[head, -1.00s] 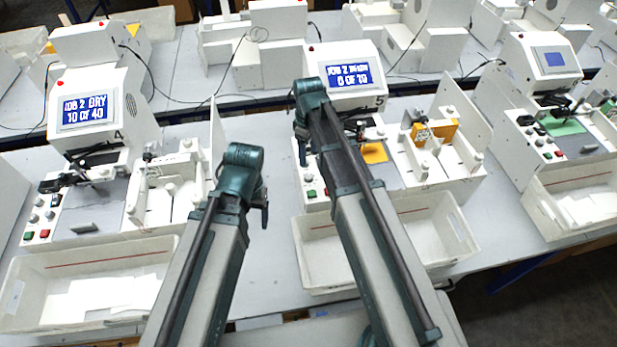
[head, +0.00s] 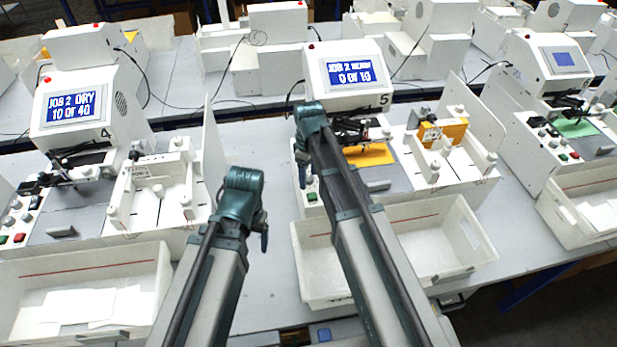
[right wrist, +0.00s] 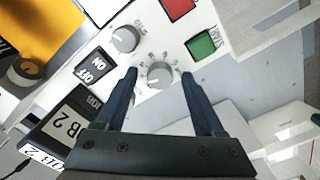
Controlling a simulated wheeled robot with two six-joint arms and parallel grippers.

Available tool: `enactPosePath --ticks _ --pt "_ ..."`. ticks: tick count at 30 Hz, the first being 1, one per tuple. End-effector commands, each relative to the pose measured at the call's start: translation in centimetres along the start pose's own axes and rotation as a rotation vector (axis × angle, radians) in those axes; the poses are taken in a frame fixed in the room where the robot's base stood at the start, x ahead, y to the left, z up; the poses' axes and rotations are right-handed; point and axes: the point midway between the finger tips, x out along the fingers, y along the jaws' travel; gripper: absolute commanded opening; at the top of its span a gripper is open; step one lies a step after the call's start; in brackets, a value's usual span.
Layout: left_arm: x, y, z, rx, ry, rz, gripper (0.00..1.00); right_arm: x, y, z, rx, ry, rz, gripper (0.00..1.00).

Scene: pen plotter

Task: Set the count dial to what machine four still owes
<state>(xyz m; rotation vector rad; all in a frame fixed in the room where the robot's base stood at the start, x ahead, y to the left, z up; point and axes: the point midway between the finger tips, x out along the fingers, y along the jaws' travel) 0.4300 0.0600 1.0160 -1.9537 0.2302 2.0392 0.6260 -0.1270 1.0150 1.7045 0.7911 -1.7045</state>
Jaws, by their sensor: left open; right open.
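Machine four (head: 112,85) is at the left in the head view; its screen (head: 75,107) reads JOB 2 DRY, 10 OF 40. Machine five (head: 322,62), right of it, has a screen (head: 354,72) reading 0 OF 10. In the right wrist view, a small grey dial (right wrist: 160,75) with marks around it sits between the fingertips of my open right gripper (right wrist: 159,73); I cannot tell whether they touch it. Another dial (right wrist: 125,39) is beside it. My open left gripper (head: 264,236) hangs empty between the two machines, its fingers mostly hidden.
A black on/off switch (right wrist: 94,67), a green START button (right wrist: 201,45) and a red button (right wrist: 179,8) lie close around the dials. White bins (head: 308,272) stand in front of the machines.

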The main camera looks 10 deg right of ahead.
Motion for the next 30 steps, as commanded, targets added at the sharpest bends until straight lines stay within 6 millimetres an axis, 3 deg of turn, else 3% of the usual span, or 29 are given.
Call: enactPosePath --ticks 3,15,30 --pt "-0.06 -0.01 0.01 0.000 0.000 0.000 0.77 -0.06 0.00 0.00 0.000 0.000 0.000 0.68" --pt "-0.05 -0.01 0.00 0.000 0.000 0.000 0.77 -0.05 0.01 0.00 0.000 0.000 0.000 0.00" --pt "-0.05 -0.01 0.00 0.000 0.000 0.000 0.77 -0.05 0.00 0.00 0.130 0.000 0.000 0.00"
